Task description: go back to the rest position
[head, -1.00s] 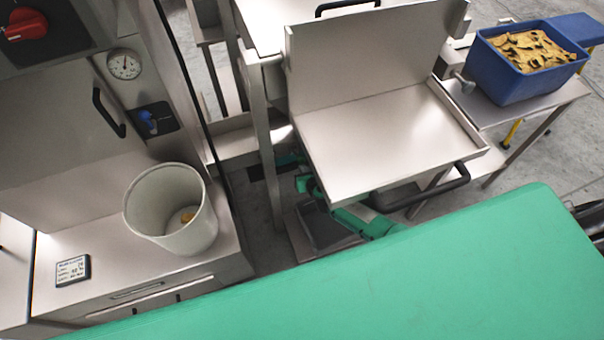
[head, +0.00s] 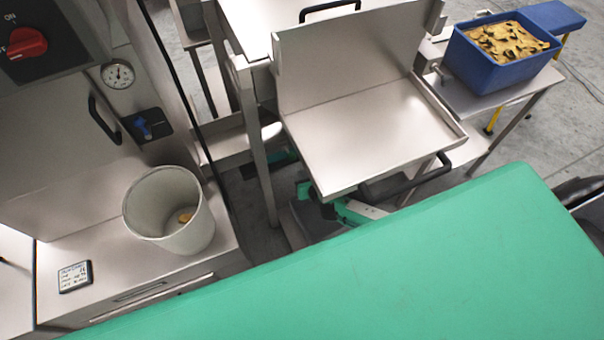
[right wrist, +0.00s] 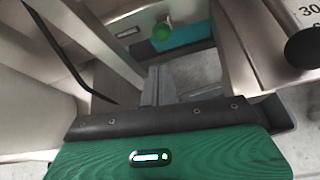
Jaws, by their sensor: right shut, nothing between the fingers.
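My right gripper (right wrist: 155,88) shows in the right wrist view, with its grey fingers shut and nothing between them. In the head view, green and dark parts of my right arm show low down, beneath the front of the steel weigher tray (head: 372,140). The tray and my own green body partly hide them, so the fingertips are hard to make out there. I see no item held. My left gripper is in neither view.
A whitish bucket (head: 150,222) with a small yellowish piece inside stands on the left steel counter (head: 110,290), beside a small label display (head: 74,277). A blue crate (head: 490,72) of yellowish pieces stands at the right. Steel legs and a black handle (head: 410,185) crowd my right arm.

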